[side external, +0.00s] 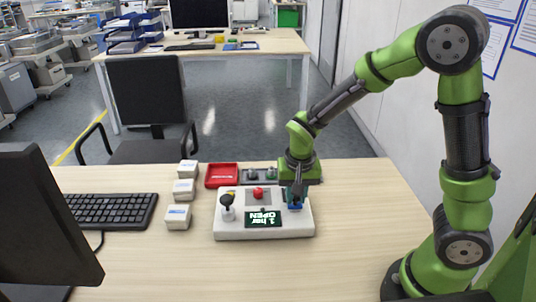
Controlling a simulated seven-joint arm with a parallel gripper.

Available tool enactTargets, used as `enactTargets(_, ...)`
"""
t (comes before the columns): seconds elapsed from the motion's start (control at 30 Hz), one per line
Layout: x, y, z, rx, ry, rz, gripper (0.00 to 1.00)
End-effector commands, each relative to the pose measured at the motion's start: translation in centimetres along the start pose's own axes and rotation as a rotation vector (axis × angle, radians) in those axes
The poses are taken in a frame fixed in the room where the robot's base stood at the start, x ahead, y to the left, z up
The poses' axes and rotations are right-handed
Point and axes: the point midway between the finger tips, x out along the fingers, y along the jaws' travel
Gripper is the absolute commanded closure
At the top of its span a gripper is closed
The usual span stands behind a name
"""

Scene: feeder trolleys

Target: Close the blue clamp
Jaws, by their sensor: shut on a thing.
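The blue clamp (294,206) sits at the right end of the white control box (232,234) on the table. My gripper (297,193) points down over it and is shut on it, hiding most of its upper part. A small display (263,218) on the box's front reads "1 bar OPEN".
A red tray (220,170) and a dark tray with small parts (256,175) stand behind the box. Several small white boxes (183,190) stand to its left, then a keyboard (112,210) and a monitor (40,225). The table front is clear.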

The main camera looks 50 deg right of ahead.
Motion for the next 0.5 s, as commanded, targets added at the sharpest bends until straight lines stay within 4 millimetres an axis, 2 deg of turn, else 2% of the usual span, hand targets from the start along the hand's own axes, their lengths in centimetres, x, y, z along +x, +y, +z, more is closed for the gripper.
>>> enactTargets(0.5, 0.2, 0.0, -2.2, 0.004, 0.002, -0.001, 0.94)
